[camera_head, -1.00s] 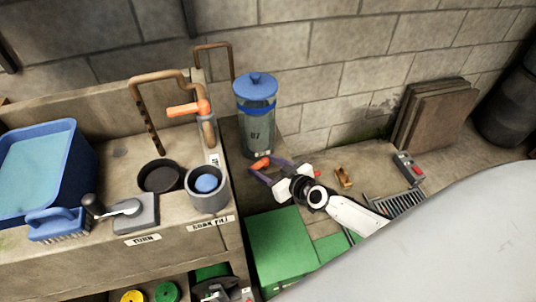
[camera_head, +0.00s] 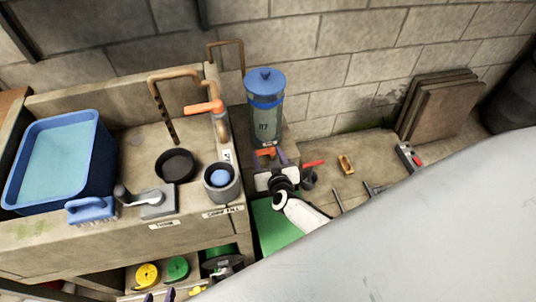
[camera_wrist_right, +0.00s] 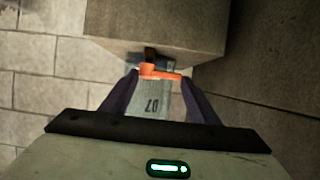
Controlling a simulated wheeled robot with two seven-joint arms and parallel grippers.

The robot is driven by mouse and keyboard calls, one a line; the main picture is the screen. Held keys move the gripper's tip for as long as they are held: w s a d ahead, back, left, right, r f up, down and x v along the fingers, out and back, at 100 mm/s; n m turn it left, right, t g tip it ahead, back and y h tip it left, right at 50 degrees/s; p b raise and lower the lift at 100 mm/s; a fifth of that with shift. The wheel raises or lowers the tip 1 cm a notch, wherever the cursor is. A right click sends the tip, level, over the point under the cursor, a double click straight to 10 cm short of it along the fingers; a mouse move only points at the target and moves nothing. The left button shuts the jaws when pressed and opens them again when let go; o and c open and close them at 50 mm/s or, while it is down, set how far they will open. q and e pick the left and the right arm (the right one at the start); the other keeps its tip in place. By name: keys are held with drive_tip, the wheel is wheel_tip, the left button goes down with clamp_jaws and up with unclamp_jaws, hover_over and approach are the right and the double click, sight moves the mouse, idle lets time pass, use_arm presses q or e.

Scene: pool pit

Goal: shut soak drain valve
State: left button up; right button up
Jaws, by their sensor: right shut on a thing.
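A clear canister (camera_head: 265,118) with a blue lid and the mark 07 stands behind the bench end. A small orange valve handle (camera_head: 265,153) is low on its front. My right gripper (camera_head: 267,156) is shut on this handle. In the right wrist view the orange handle (camera_wrist_right: 160,72) lies across between the fingertips, with the grey 07 canister (camera_wrist_right: 160,103) behind it. The handle's exact angle is hard to tell in the head view.
On the bench are a blue water tub (camera_head: 62,160), a black bowl (camera_head: 175,165), a grey cup (camera_head: 222,182) and another orange tap handle (camera_head: 204,107). Green and yellow reels sit below. Brown boards (camera_head: 437,104) lean on the wall. My pale arm covers the lower right.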

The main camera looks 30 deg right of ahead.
drive_tip(key=shift+a, duration=0.15)
drive_tip(key=o, duration=1)
drive_tip(key=p+v, duration=0.7)
drive_tip(key=v, duration=0.3)
drive_tip(key=shift+s+r+p, duration=0.1)
drive_tip(key=shift+p, duration=0.2)
